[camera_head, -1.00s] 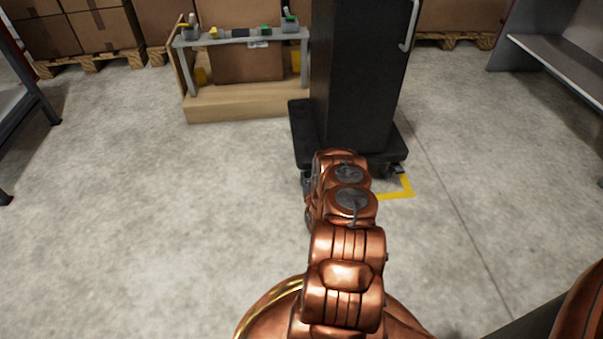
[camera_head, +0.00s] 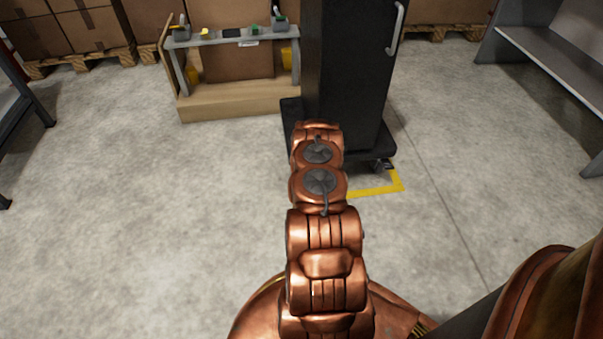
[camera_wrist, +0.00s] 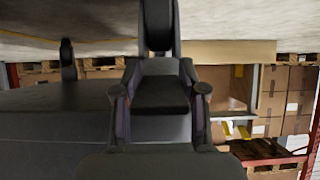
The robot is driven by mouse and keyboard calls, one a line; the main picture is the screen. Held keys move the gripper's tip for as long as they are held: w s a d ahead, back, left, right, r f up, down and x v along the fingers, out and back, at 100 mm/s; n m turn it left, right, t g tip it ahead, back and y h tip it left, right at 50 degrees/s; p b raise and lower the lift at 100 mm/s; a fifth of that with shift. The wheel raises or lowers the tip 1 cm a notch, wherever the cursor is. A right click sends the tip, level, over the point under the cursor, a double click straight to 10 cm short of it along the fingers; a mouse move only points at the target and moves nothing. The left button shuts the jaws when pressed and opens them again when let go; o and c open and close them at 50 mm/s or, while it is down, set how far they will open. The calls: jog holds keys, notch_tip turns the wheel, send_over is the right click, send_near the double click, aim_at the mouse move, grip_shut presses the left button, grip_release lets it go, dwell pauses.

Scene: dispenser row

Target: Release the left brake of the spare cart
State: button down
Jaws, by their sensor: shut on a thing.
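The cart (camera_head: 345,75) is a tall black cabinet on a black wheeled base, right of centre at the back in the head view. A right-hand caster (camera_head: 382,164) shows under its front edge; the left front corner is hidden behind my arm. In the wrist view, which looks upside down, the cart's dark base (camera_wrist: 50,108) fills the left, and a near black caster (camera_wrist: 158,25) stands straight ahead at the top. My gripper (camera_wrist: 160,78) is at this caster, its fingers shut on a dark part that I take for the left brake. Its exact position is unclear.
A wooden stand (camera_head: 230,104) with a grey shelf of small fittings stands left of the cart. A yellow floor mark (camera_head: 385,190) lies by its right caster. A grey bench (camera_head: 560,60) is at the right.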

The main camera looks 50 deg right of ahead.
jog(key=shift+d+r, duration=0.1)
jog(key=c, duration=0.6)
grip_release()
jog(key=shift+c, duration=0.2)
jog(key=shift+s+a+r, duration=0.15)
jog(key=shift+s+a, duration=0.3)
jog(key=v, duration=1)
jog(key=shift+s+a+r, duration=0.2)
jog(key=shift+r, duration=0.1)
